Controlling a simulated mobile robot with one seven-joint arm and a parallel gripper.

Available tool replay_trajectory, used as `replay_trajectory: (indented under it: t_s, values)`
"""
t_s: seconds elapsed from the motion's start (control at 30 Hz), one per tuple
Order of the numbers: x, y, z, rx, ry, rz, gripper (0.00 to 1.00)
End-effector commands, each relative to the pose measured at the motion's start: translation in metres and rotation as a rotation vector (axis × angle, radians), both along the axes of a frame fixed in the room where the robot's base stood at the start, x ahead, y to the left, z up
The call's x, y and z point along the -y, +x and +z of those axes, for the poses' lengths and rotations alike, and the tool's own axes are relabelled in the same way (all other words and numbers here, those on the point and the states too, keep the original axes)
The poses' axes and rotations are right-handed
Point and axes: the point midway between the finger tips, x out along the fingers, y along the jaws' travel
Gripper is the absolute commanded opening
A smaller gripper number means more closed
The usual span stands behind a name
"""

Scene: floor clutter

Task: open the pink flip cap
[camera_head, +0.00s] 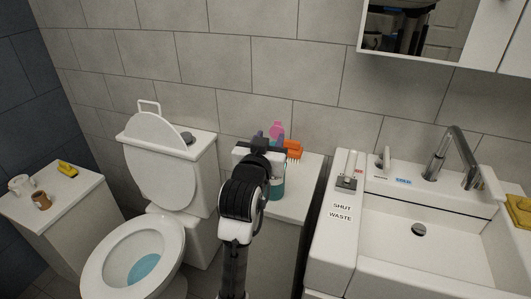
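A small pink flip cap (277,128) shows above the far side of my gripper, over the white cabinet between the toilet and the sink. It seems raised, but I cannot tell how far it is open. Purple parts show just below and left of it; what they belong to is mostly hidden. My gripper (262,147) is in front of the cap, seen from behind, and my wrist blocks the view. Its fingertips are hidden, so I cannot tell whether they touch anything.
An orange brush (294,149) and a teal container (277,188) are close beside my wrist on the cabinet (298,190). The toilet (165,180) is at left with its seat lid raised. The sink (435,235) is at right. A tiled wall stands behind.

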Motion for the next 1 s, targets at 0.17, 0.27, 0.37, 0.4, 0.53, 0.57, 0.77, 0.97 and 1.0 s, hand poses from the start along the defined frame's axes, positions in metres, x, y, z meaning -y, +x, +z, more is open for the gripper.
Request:
replay_trajectory:
  t_s: [0.17,0.27,0.37,0.4,0.53,0.57,0.77,0.97,1.0]
  values:
    - [-0.006,-0.025,0.000,0.000,0.000,0.000,0.38]
    - [-0.007,-0.031,0.000,-0.002,-0.001,0.000,0.38]
    - [-0.007,-0.033,0.001,-0.002,-0.001,0.000,0.38]
    - [-0.007,-0.034,0.001,-0.002,-0.001,0.000,0.38]
    - [-0.007,-0.033,0.001,-0.002,-0.001,-0.001,0.38]
    - [-0.007,-0.033,0.001,-0.002,-0.001,-0.001,0.38]
    - [-0.030,-0.035,0.022,0.074,-0.012,0.058,0.38]
    - [-0.124,-0.069,0.104,0.406,-0.033,0.302,0.38]
    - [-0.145,-0.083,0.122,0.487,-0.029,0.361,0.38]
